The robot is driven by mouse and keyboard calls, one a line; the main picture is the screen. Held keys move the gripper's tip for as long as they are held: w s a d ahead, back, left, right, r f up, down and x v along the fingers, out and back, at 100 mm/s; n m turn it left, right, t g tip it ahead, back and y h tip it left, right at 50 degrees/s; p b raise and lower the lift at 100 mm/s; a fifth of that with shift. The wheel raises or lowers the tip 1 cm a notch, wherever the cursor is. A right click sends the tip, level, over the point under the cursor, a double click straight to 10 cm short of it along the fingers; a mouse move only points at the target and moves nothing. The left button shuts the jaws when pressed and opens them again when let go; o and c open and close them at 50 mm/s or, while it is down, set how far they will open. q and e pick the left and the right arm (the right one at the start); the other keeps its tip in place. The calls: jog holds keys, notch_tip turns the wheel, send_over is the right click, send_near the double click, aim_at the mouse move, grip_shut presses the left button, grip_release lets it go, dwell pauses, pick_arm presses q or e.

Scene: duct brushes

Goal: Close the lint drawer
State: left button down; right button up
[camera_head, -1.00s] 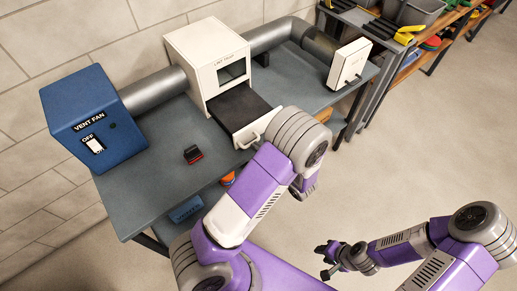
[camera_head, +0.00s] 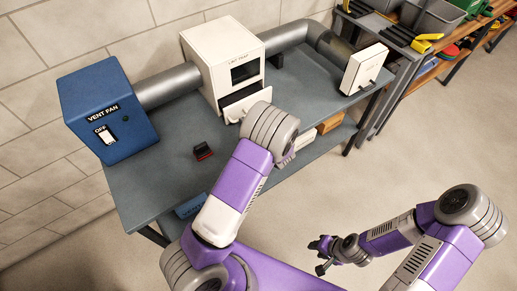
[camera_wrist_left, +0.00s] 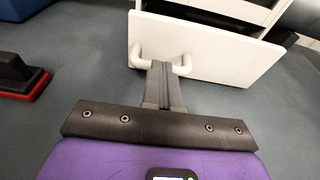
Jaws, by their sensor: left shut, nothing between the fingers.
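The white lint trap box (camera_head: 222,68) stands at the back of the grey bench. Its lint drawer (camera_head: 246,103) is slightly out, its white front apart from the box. In the left wrist view the drawer front (camera_wrist_left: 225,48) fills the upper right, with dark gaps behind it. Its white handle (camera_wrist_left: 140,55) is a bar curving out from the front. My left gripper (camera_wrist_left: 162,72) is shut and empty, its fingertips at the handle and seemingly touching it. In the head view my left wrist hides these fingers. My right gripper (camera_head: 320,257) is open and empty, low over the floor.
A blue vent fan box (camera_head: 108,110), its switch at OFF, stands left on the bench (camera_head: 150,190). A dark and red brush (camera_head: 203,151) lies in front. A white box (camera_head: 363,68) stands at the right end. Shelves with bins are at upper right.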

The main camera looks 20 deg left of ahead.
aim_at(236, 111)
pick_arm(q)
jog(key=x, duration=0.2)
jog(key=r+x, duration=0.1)
jog(key=x, duration=0.1)
jog(key=shift+w+a+f, duration=0.15)
jog(key=shift+w+a, duration=0.15)
jog(key=shift+w, duration=0.05)
jog(key=shift+a, duration=0.1)
jog(key=shift+a+r, duration=0.1)
jog(key=shift+r, duration=0.15)
jog(key=shift+s+d+r, duration=0.1)
jog(key=shift+d, duration=0.45)
jog(key=p+v, duration=0.3)
jog(key=v, duration=1)
jog(key=shift+s+d, duration=0.2)
jog(key=shift+s, duration=0.05)
